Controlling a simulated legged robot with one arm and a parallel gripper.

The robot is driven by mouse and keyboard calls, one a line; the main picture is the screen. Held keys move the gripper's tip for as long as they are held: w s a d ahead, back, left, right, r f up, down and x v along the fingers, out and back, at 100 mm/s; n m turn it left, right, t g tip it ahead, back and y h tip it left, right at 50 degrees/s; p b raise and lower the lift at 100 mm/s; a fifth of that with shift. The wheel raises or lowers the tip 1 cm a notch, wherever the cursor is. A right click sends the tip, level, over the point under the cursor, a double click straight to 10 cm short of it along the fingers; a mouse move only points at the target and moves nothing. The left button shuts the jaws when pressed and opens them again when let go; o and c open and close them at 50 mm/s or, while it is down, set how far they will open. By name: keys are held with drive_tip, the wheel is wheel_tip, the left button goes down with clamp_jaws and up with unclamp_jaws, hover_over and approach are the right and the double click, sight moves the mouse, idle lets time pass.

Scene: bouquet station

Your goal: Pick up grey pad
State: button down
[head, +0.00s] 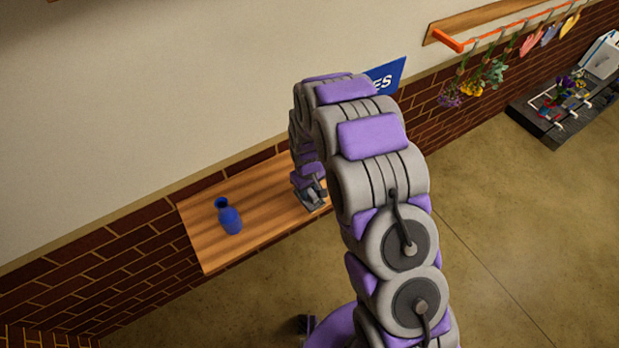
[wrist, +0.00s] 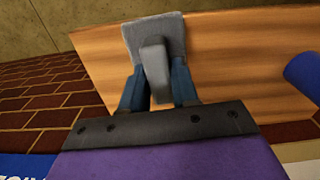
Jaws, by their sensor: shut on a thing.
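The grey pad (wrist: 172,27) is a flat, light grey plate with a thick grey grip (wrist: 155,68) standing out from it. In the wrist view, my gripper (wrist: 158,82) has its two blue-grey fingers on either side of that grip and is shut on it. In the head view, my gripper (head: 310,190) is over the right part of the wooden shelf (head: 262,220), with the pad small and dark below it. My arm hides part of the shelf. I cannot tell whether the pad touches the shelf.
A blue vase (head: 229,217) stands on the shelf to the left of my gripper; its edge shows in the wrist view (wrist: 303,76). A brick wall is behind the shelf. An orange rail (head: 500,35) with hanging flowers and a dark bench (head: 548,118) are at the far right. The floor is clear.

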drive_tip(key=s, duration=1)
drive_tip(key=shift+a+r+p, duration=0.4)
drive_tip(key=shift+r+p, duration=0.05)
drive_tip(key=shift+s, duration=0.1)
